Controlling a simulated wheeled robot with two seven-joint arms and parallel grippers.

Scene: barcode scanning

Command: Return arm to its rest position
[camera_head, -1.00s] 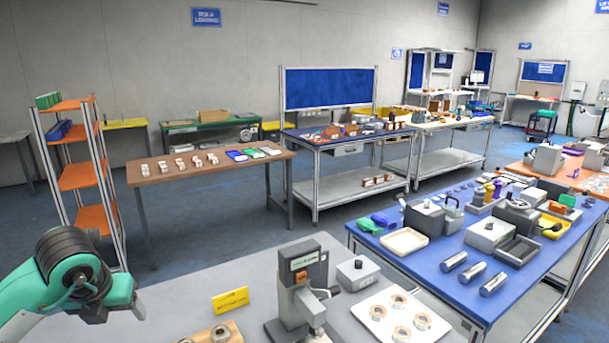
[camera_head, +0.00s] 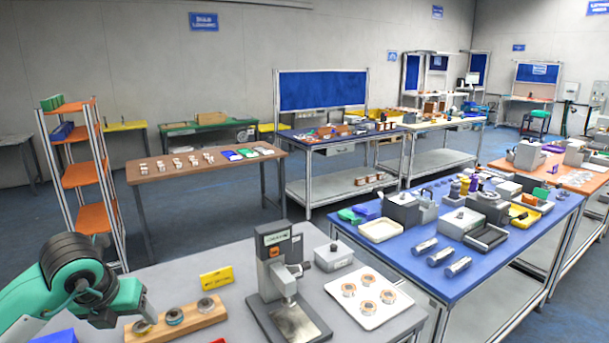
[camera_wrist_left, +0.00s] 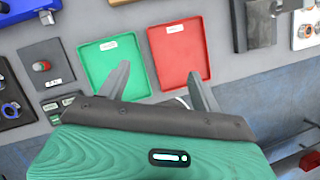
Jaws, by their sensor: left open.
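My left arm (camera_head: 80,280), green with a dark ribbed joint, comes in at the lower left of the head view, over the left end of the near grey table. Beyond the fingertips lie a green tray (camera_wrist_left: 100,60) and a red tray (camera_wrist_left: 180,42), both empty. My right gripper is in neither view.
The near grey table holds a press stand (camera_head: 278,275), a wooden block (camera_head: 185,320) with several rings, a yellow sign (camera_head: 217,277) and a white tray (camera_head: 345,307) with ringed parts. A blue-topped table (camera_head: 400,258) stands to the right. Open floor lies behind.

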